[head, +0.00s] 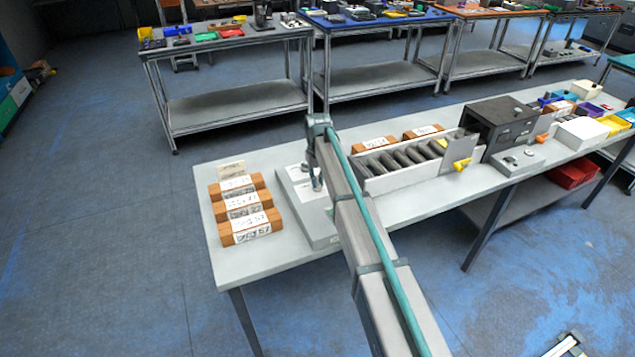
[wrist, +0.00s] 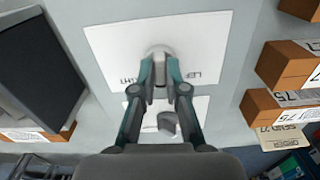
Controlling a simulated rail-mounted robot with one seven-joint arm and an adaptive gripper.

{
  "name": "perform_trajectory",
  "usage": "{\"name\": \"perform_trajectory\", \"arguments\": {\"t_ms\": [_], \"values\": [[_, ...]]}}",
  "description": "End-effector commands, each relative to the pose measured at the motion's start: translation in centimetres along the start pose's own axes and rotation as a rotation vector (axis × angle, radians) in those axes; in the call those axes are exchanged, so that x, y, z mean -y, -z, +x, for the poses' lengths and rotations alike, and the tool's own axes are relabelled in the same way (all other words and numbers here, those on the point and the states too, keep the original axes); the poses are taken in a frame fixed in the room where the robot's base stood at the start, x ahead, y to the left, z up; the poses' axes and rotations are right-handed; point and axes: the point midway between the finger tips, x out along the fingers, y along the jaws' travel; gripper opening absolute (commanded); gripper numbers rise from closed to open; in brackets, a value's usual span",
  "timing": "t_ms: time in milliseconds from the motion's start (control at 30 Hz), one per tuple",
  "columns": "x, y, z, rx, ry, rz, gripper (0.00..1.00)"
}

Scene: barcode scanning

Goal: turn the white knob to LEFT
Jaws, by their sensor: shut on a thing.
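The white knob (wrist: 158,50) shows in the wrist view on a white label (wrist: 115,42) printed with LEFT and RIGHT, which reads upside down there. My gripper (wrist: 160,70) is shut on the knob, one fingertip on each side. The fingers partly cover the knob, and I cannot tell which word it points to. In the head view, my gripper (head: 317,184) is over the grey panel (head: 325,238) on the near table, and the white knob cannot be made out there.
A dark grey knob (wrist: 167,123) sits on a second label, between my fingers in the wrist view. Brown labelled boxes (head: 246,210) stand left of the panel in the head view. A roller conveyor (head: 405,158) and a dark box (head: 500,122) stand to the right.

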Motion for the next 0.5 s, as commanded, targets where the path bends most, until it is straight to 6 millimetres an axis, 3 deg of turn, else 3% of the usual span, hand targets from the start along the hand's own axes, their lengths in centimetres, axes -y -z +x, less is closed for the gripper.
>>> {"name": "perform_trajectory", "arguments": {"t_ms": [500], "values": [[-0.02, 0.07, 0.00, -0.001, -0.001, -0.480, 0.00]]}}
